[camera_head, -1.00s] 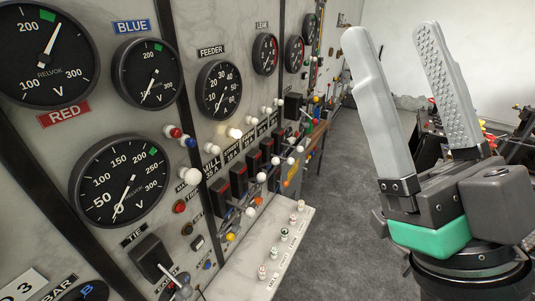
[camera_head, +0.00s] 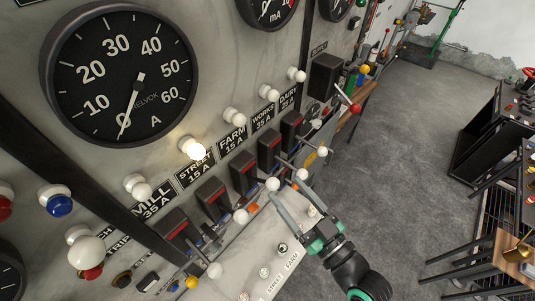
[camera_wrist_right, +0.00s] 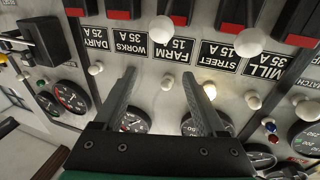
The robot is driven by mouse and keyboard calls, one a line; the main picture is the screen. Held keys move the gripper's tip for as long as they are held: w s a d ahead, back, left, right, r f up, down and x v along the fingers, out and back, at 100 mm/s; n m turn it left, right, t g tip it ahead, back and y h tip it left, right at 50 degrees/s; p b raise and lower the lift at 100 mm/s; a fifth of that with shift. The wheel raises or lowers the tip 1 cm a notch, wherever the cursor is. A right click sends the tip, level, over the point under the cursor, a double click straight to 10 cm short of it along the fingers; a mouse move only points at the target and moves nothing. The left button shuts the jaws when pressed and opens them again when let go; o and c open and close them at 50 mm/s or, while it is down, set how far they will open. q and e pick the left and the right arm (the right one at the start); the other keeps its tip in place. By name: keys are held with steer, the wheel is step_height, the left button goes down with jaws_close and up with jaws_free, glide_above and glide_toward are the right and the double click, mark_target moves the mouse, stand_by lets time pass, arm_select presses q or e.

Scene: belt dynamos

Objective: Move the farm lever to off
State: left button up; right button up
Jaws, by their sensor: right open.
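The farm lever's white ball knob (camera_head: 272,184) stands out below the black and red farm switch (camera_head: 243,170), under the "FARM 15 A" label (camera_head: 232,139). My right gripper (camera_head: 285,190) is open and empty, its fingertips close to the farm knob in the head view; I cannot tell if they touch. In the right wrist view, which looks upside down, the farm knob (camera_wrist_right: 162,29) is above and between my spread fingers (camera_wrist_right: 163,78), not gripped. My left gripper is not in view.
The street knob (camera_head: 241,216) and works knob (camera_head: 302,174) flank the farm knob closely. A lamp (camera_head: 192,148) above the street label glows. A pale ledge (camera_head: 235,262) with small pegs lies below the switches. Open grey floor (camera_head: 400,150) is to the right.

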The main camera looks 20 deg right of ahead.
mark_target(262, 181)
step_height(262, 181, down, 4)
steer(key=s, duration=0.1)
steer(key=f+p+x, duration=0.1)
steer(key=x, duration=1)
steer(key=shift+d+f+g, duration=0.15)
steer(key=shift+d+g, duration=0.05)
steer(key=shift+g, duration=0.2)
jaws_close()
stand_by(0.8)
